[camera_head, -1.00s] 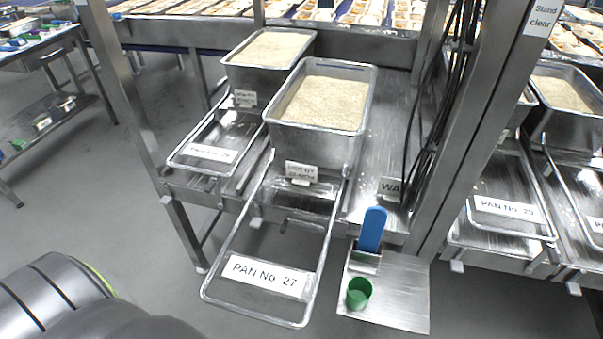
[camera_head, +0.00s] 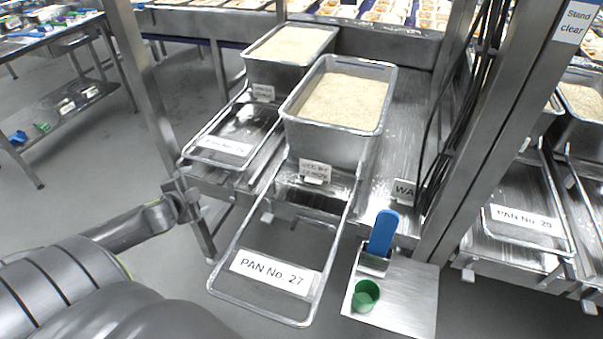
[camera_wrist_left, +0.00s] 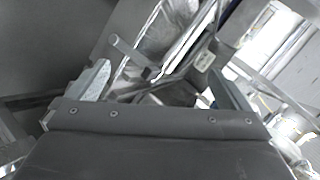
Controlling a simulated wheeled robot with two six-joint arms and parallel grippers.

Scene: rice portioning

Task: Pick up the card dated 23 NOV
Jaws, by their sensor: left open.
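A small white card (camera_head: 314,170) stands in a clip at the front of the nearer rice pan (camera_head: 326,148). A second small card (camera_head: 263,92) is on the front of the pan behind it (camera_head: 281,74). Their print is too small for me to read the dates surely. My left gripper (camera_head: 189,201) is beside the rack's left front post, left of and lower than both cards. In the left wrist view its two fingers stand apart (camera_wrist_left: 160,88) with nothing held between them. My right gripper is not in view.
A wire frame labelled PAN No. 27 (camera_head: 212,283) juts forward below the nearer pan. A metal plate (camera_head: 410,310) holds a blue-handled scoop (camera_head: 383,233) and a green cup (camera_head: 365,295). The rack post (camera_head: 150,95) stands close to my left arm.

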